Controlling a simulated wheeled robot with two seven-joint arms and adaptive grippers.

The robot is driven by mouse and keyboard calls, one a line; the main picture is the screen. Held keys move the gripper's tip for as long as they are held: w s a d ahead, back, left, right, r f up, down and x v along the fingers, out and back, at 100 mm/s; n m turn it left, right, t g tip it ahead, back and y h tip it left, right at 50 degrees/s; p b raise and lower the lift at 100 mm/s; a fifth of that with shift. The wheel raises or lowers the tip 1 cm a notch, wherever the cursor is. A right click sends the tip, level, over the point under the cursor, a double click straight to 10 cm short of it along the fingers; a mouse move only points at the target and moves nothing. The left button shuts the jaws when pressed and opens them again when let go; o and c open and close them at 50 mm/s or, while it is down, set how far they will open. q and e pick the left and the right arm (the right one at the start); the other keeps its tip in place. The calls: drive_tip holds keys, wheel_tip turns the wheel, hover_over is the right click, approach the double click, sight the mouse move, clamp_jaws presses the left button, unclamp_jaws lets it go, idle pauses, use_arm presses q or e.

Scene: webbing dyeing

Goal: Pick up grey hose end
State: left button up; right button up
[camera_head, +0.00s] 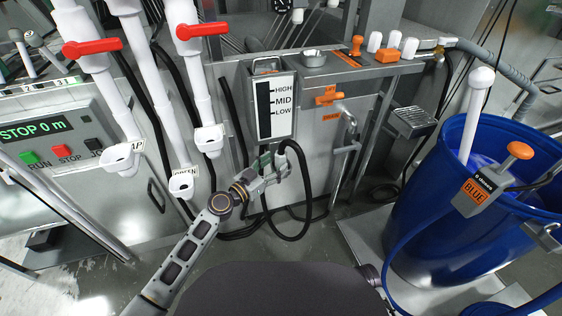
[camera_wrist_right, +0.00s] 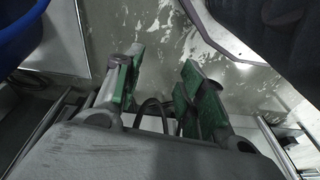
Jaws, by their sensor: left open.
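The grey hose end (camera_head: 284,157) is a small pale piece at the top of a black hose (camera_head: 307,193) in the head view, just below the HIGH/MID/LOW level gauge. My left gripper (camera_head: 277,168) reaches it from the left, with its fingers open beside the hose end. The fingers partly cover it, and I cannot tell whether they touch it. My right gripper (camera_wrist_right: 160,85) shows in the right wrist view with green-padded fingers apart and nothing between them.
The level gauge (camera_head: 275,107) stands close above my left gripper. White pipes with red valve handles (camera_head: 92,47) and white spouts hang at left. A blue barrel (camera_head: 438,215) stands at right. The black hose loops down toward the floor.

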sight(276, 162)
use_arm(q)
drive_tip(key=x, duration=0.3)
drive_tip(key=shift+w+r+p, duration=0.15)
drive_tip(key=shift+w+p, duration=0.05)
drive_tip(key=shift+p, duration=0.1)
drive_tip(key=shift+w+d, duration=0.3)
use_arm(e)
drive_tip(key=shift+d+f, duration=0.15)
drive_tip(key=shift+f, duration=0.4)
use_arm(q)
drive_tip(key=c, duration=1)
drive_tip(key=shift+c, duration=1.4)
use_arm(e)
drive_tip(key=shift+s+f, duration=0.2)
drive_tip(key=shift+s, duration=0.25)
drive_tip(key=shift+w, duration=0.1)
